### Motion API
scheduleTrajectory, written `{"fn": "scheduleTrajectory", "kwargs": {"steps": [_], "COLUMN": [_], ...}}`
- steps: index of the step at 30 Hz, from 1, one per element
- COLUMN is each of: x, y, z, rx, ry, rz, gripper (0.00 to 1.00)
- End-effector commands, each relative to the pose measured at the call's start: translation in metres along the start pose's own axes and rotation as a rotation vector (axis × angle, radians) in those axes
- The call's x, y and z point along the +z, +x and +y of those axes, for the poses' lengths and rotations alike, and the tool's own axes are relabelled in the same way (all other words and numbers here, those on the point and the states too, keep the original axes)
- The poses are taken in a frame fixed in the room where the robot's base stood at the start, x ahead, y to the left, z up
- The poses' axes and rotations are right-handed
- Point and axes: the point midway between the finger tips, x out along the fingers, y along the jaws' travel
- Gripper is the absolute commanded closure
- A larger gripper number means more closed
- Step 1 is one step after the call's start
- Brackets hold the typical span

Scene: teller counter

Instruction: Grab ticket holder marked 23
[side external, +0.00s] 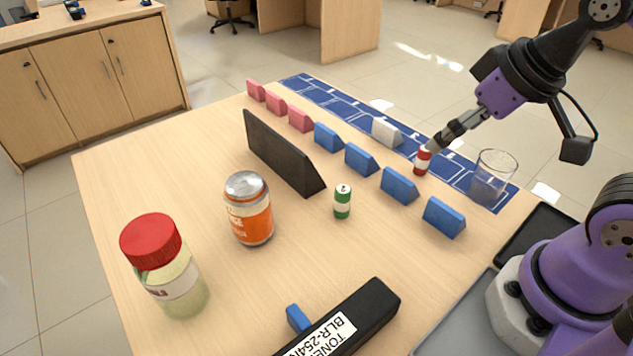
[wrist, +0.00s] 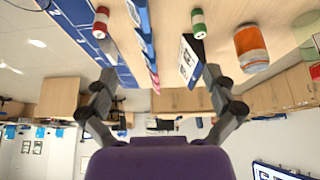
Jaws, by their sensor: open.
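Ticket holders stand as a row of small wedges in the side view: several blue ones, such as the blue holder nearest the front (side external: 444,217), and pink ones, such as a pink holder (side external: 301,119), at the far end. A white wedge (side external: 386,131) stands beside the row on the blue mat. No number is readable, so I cannot tell which is 23. The row shows edge-on in the wrist view, with a blue holder (wrist: 138,12) at the top. My gripper (side external: 438,147) is open and empty, above the table near a red battery (side external: 422,161). Its fingers (wrist: 158,76) are spread in the wrist view.
A glass (side external: 493,177) stands on the blue mat (side external: 322,103), right of my gripper. A black wedge sign (side external: 280,153), green battery (side external: 342,202), orange can (side external: 250,210), red-lidded jar (side external: 165,268) and toner box (side external: 350,318) occupy the table.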

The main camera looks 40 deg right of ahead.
Motion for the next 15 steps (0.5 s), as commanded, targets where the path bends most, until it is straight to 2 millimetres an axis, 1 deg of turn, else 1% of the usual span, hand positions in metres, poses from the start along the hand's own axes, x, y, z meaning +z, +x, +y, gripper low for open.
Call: {"fn": "scheduleTrajectory", "kwargs": {"steps": [6, 9, 11, 14, 15], "x": [0.000, -0.006, -0.014, -0.039, -0.052], "y": [0.000, -0.001, -0.002, -0.003, -0.002], "z": [0.000, 0.001, 0.004, 0.011, 0.015], "rx": [0.000, 0.003, 0.009, 0.026, 0.037], "ry": [0.001, 0.027, 0.072, 0.205, 0.275], "rz": [0.000, -0.009, -0.025, -0.067, -0.089], "gripper": [0.00, 0.00, 0.00, 0.00, 0.00]}}
